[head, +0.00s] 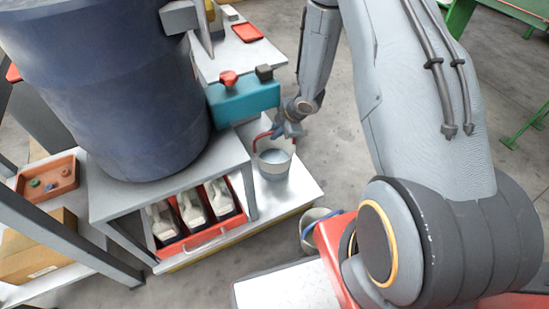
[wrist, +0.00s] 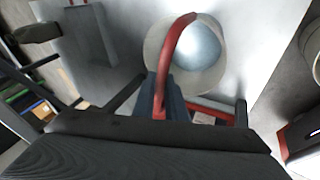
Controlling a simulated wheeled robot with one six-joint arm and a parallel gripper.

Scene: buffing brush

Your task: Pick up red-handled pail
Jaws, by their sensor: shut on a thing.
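The red-handled pail (head: 273,167) is a pale, round bucket standing on the light metal platform, with something bluish-grey inside. In the wrist view the pail (wrist: 193,52) shows from above, its red handle (wrist: 178,40) arching up toward me. My gripper (head: 279,131) is above the pail's rim at the handle. In the wrist view my gripper (wrist: 163,92) is shut on the red handle, whose near part passes between the dark fingers. I cannot tell whether the pail's base touches the platform.
A second pail (head: 310,236) with a blue handle stands on the floor nearby. A large dark blue drum (head: 130,90) rests on a grey stand at left, above a red tray (head: 207,236) of pale bottles. A teal box (head: 243,103) is close behind my gripper. Open floor lies right.

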